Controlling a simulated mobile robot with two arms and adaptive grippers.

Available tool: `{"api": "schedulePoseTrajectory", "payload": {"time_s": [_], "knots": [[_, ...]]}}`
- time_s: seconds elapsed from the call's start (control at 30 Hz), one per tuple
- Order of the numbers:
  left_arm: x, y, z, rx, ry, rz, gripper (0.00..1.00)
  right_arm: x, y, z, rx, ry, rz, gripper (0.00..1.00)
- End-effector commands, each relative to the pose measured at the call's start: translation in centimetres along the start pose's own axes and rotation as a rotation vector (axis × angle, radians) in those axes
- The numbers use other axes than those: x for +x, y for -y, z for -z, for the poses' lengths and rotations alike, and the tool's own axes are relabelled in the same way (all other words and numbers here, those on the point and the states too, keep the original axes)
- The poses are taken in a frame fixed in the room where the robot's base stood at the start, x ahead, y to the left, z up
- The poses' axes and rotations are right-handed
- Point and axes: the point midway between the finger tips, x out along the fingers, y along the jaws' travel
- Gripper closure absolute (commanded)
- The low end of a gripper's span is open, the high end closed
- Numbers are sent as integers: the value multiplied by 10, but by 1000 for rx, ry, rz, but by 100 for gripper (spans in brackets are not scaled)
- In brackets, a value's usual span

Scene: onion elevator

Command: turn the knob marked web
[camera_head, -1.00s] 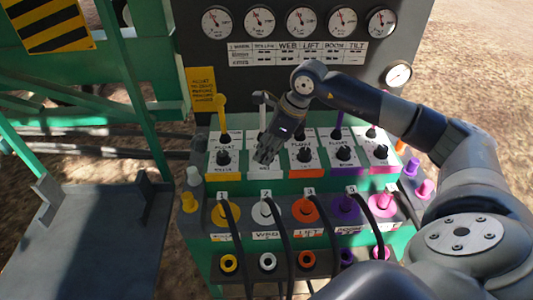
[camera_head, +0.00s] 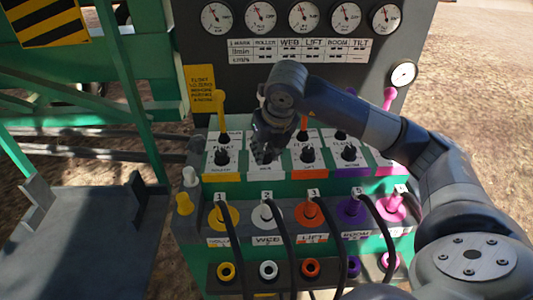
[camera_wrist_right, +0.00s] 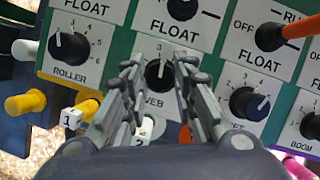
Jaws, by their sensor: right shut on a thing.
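The web knob (camera_wrist_right: 160,74) is a round black dial on a white plate in the right wrist view, its white mark near the 3. The plate's label is partly covered and reads "WEB". My right gripper (camera_head: 264,156) reaches down onto the web plate in the head view and hides the knob there. In the right wrist view its two fingers (camera_wrist_right: 159,66) stand on either side of the knob, shut on it. My left gripper is out of view.
The roller knob (camera_wrist_right: 69,47) is left of the web knob and the lift knob (camera_wrist_right: 249,103) right. Levers, including a yellow one (camera_head: 221,108), rise behind. Colored hose couplings with black hoses fill the lower panel. Gauges line the panel above.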

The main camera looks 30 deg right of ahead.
Motion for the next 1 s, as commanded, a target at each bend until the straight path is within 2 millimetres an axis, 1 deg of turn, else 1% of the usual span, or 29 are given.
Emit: {"api": "schedulePoseTrajectory", "payload": {"time_s": [0.03, 0.2, 0.5, 0.7, 1.0], "knots": [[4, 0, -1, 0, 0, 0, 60, 1, -2, 0, 39, 3, 15, 98], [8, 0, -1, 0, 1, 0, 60, 0, -2, -1, 173, 4, 70, 98], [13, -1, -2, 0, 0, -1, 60, 0, -3, -1, 343, 1, 141, 98], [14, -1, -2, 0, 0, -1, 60, 0, -3, -1, 401, 2, 164, 98], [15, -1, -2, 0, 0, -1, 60, 0, -3, -2, 424, 2, 173, 98]]}}
